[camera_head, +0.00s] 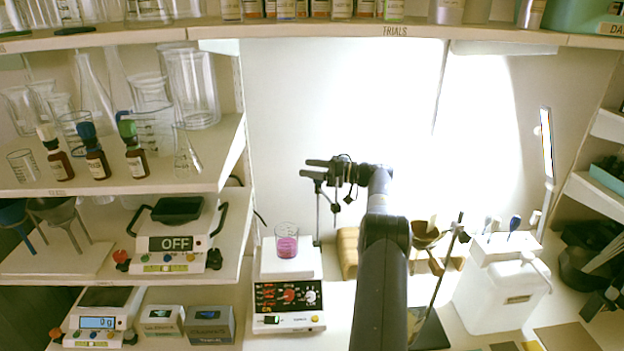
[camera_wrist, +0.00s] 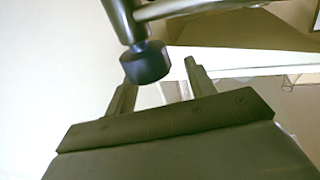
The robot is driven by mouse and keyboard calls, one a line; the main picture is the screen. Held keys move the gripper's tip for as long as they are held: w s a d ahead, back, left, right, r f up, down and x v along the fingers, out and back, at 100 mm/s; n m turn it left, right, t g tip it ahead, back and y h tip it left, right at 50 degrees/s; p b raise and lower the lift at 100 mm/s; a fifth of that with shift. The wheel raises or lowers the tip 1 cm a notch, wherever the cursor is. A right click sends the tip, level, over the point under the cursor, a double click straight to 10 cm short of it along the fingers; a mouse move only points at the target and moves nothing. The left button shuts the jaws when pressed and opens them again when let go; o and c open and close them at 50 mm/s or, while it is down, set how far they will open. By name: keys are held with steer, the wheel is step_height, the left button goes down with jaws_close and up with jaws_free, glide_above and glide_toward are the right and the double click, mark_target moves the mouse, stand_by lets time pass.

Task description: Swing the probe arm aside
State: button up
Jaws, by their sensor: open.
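My gripper (camera_head: 306,167) is open, its two fingers pointing left above and right of the hot plate (camera_head: 289,308). A thin dark upright post (camera_head: 318,212) rises behind the hot plate to just under the fingers. A second short rod hangs to its right; I cannot tell which is the probe. In the wrist view, a dark round knob (camera_wrist: 146,63) on a metal rod (camera_wrist: 120,20) sits close in front of the open fingers. I cannot tell whether they touch it. A beaker of pink liquid (camera_head: 287,245) stands on the hot plate.
A filter stand with a funnel (camera_head: 426,234) and a white box (camera_head: 503,285) stand to the right. Shelves with dropper bottles (camera_head: 95,157), glassware and a scale (camera_head: 175,240) are left. A shelf marked TRIALS (camera_head: 395,31) runs overhead. The white back wall is clear.

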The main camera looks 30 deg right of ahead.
step_height(320, 180, up, 7)
stand_by(0.3)
steer(key=shift+c, duration=0.2)
